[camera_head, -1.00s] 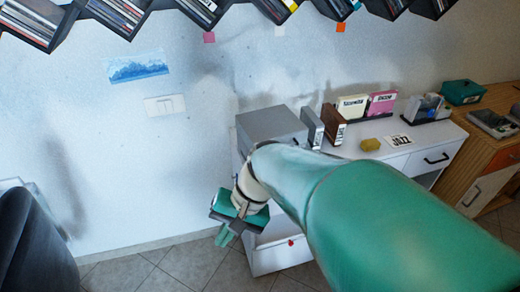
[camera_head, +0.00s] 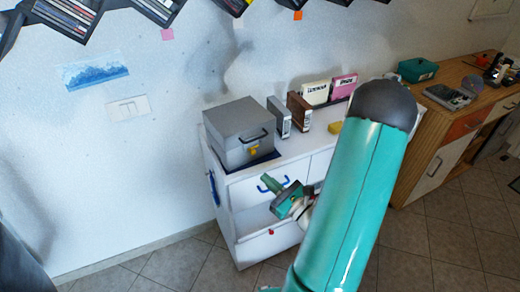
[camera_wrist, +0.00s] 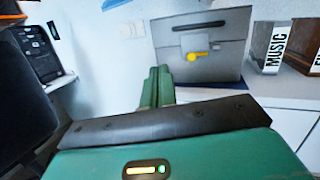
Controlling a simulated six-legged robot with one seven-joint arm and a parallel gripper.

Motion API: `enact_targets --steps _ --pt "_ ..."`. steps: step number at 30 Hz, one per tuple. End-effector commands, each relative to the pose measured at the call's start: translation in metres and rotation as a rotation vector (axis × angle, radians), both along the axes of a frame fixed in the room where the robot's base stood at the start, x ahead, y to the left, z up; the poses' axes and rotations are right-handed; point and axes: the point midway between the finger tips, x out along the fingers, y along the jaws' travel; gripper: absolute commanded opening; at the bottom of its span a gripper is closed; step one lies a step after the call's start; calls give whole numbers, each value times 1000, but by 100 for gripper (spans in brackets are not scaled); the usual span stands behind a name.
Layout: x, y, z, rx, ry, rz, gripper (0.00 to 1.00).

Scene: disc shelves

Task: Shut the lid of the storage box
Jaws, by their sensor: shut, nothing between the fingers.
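The grey storage box (camera_head: 232,118) stands on the left end of the white cabinet. Its lid looks down in the head view, but I cannot tell whether it is fully shut. A dark handle and a yellow latch (camera_head: 253,150) are on its front. The box (camera_wrist: 225,70) and yellow latch (camera_wrist: 197,57) also show in the wrist view. My gripper (camera_head: 268,182) is in front of the cabinet, below the box and apart from it. Its green fingers (camera_wrist: 157,84) are together and empty, in front of the box's lower left in the wrist view.
Grey and brown disc holders (camera_head: 299,112) stand right of the box. A lower drawer (camera_head: 268,236) of the white cabinet juts out below my gripper. A wooden cabinet (camera_head: 450,120) bears a teal box (camera_head: 417,70). Wall shelves hang above; the floor at left is clear.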

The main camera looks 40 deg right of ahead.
Motion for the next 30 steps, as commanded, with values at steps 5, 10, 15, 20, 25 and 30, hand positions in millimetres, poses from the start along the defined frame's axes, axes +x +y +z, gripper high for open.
enact_targets --steps 5,10,15,20,25,30 --pt "-22 -35 -21 76 -12 -186 0" --pt "-13 -38 -20 78 -14 -199 0" --pt "14 -42 -15 75 -15 -195 0" --pt "45 -46 -9 75 -15 -193 0" --pt "78 -51 -3 77 -15 -194 0" --pt "90 -54 20 76 -14 -195 0"
